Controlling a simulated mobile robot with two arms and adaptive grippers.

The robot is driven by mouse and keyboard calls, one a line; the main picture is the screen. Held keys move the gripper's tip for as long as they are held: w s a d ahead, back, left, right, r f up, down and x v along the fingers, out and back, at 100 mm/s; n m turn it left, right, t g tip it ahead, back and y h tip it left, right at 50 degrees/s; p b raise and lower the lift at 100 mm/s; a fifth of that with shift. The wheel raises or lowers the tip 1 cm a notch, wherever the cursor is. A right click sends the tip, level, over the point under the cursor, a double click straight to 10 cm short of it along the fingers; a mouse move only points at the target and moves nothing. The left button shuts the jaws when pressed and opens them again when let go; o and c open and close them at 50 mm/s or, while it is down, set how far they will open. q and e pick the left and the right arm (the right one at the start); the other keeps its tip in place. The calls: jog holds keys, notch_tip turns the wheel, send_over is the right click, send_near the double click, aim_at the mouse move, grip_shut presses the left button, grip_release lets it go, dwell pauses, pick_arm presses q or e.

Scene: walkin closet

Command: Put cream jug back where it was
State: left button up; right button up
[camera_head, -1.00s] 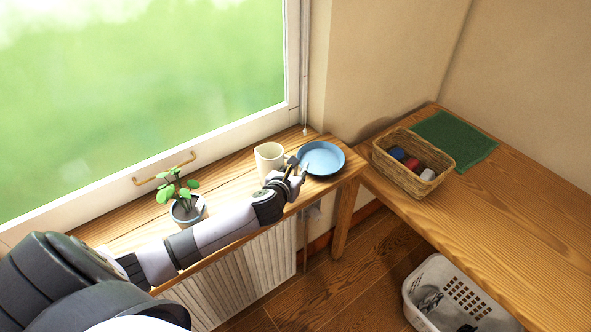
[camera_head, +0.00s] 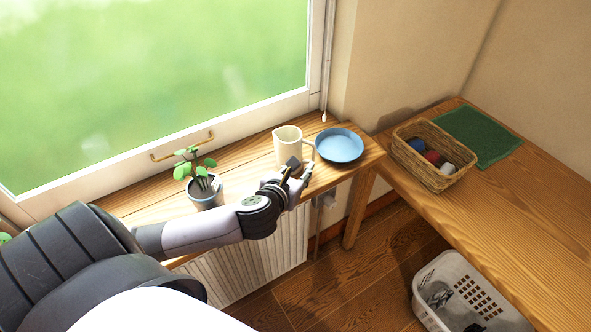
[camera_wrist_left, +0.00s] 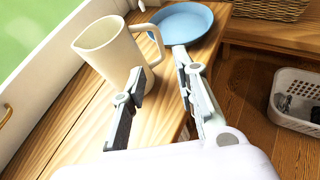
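The cream jug (camera_head: 287,146) stands upright on the wooden windowsill, between the potted plant and the blue plate. It also shows in the left wrist view (camera_wrist_left: 112,55), with its handle toward the plate. My left gripper (camera_head: 299,170) is at the front of the jug, near its handle side. My right gripper is not in view.
A blue plate (camera_head: 339,145) lies right of the jug, and a potted plant (camera_head: 206,192) stands left. A wicker basket (camera_head: 428,168) with balls and a green mat (camera_head: 476,136) are on the wooden bench (camera_head: 505,215). A white laundry basket (camera_head: 424,306) is on the floor.

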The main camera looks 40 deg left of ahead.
pick_arm(q)
jog(key=s+d+f+n+g+h, duration=0.1)
jog(key=d+f+n+h, duration=0.15)
jog(key=f+n, duration=0.55)
jog(key=s+d+f+n+g+h, duration=0.15)
jog(key=d+f+n, duration=0.25)
jog(key=f+n, duration=0.45)
jog(key=s+a+f+n+g+y, duration=0.1)
jog(key=s+f+n+g, duration=0.4)
jog(key=f, duration=0.8)
jog(key=s+f+n, duration=0.4)
jog(key=s+f, duration=0.8)
jog(key=s+d+f+n+g, duration=0.1)
jog(key=s+f+n+g, duration=0.1)
jog(key=s, duration=0.9)
jog(key=s+d+f+n+g, duration=0.1)
jog(key=s+f+n+g, duration=0.1)
jog(key=s+f+n, duration=0.2)
jog(key=s+f, duration=0.3)
jog(key=s, duration=0.4)
jog(key=shift+f+g, duration=0.3)
jog(key=shift+g, duration=0.05)
